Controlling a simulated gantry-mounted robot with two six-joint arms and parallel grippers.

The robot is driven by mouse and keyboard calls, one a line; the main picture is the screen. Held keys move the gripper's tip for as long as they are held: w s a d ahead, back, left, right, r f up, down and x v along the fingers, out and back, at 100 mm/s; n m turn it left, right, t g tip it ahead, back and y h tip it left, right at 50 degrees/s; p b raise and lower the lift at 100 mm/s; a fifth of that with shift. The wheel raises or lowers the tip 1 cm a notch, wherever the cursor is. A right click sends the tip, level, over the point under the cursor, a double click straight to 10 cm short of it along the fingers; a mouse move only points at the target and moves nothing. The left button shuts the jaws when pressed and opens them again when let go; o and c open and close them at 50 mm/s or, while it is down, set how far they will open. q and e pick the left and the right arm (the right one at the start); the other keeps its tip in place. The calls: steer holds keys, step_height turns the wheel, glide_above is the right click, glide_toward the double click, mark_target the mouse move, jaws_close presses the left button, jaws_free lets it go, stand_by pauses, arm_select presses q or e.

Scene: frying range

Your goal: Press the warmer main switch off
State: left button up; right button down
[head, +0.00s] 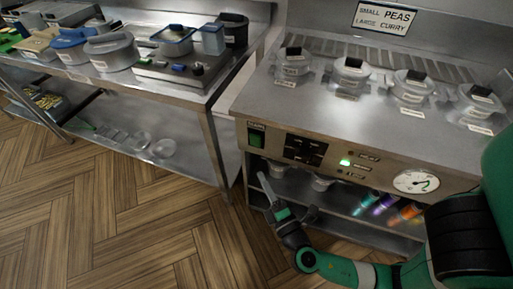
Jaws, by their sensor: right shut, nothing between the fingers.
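The warmer (290,113) stands on the right with a steel top and a front control panel. A green rocker switch (256,135) sits at the panel's left end under a small label too small to read; I cannot tell its position. A green light (345,162) glows on the panel. My right gripper (264,180) is shut and empty, in front of the warmer's lower shelf, below the green switch and apart from it. My left gripper is not in view.
Several lidded pots (351,72) sit in the warmer's top. A round gauge (416,182) and dark switches (305,150) are on the panel. A steel table (190,95) with containers is at left; the wooden floor (120,215) is clear.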

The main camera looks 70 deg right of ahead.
mark_target(251, 138)
steer(key=shift+w+d+r+p, duration=0.15)
steer(key=shift+w+d+r, duration=0.1)
steer(key=shift+w+d, duration=1)
steer(key=shift+w+d+r+p, duration=0.1)
steer(key=shift+w+d+r, duration=0.4)
steer(key=shift+d, duration=1.4)
steer(key=shift+w+d+r+p, duration=0.1)
steer(key=shift+w+d+p, duration=0.05)
steer(key=shift+w+d, duration=1.2)
steer(key=shift+s+d+f, duration=0.1)
steer(key=shift+s+d, duration=0.1)
